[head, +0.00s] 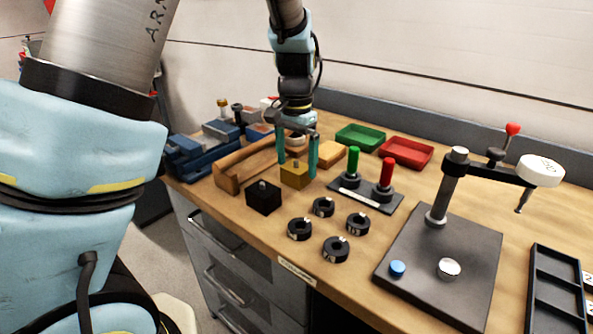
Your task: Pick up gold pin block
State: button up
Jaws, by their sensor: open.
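The gold pin block (294,175) is a small gold cube with a short pin on top. It sits on the wooden workbench (240,207), left of the middle in the head view. My gripper (298,165) points down over it with its two teal fingers apart, one on the left and one on the right of the block. The fingertips reach down to about the block's height. I cannot tell whether either finger touches it.
A black pin block (263,197) stands just in front to the left. A base with green and red pegs (366,192) stands close on the right. Several black rings (323,207) lie in front. A wooden tray (229,177) is left; green (360,137) and red trays (406,152) are behind.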

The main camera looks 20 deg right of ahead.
jog(key=shift+f, duration=0.95)
grip_shut()
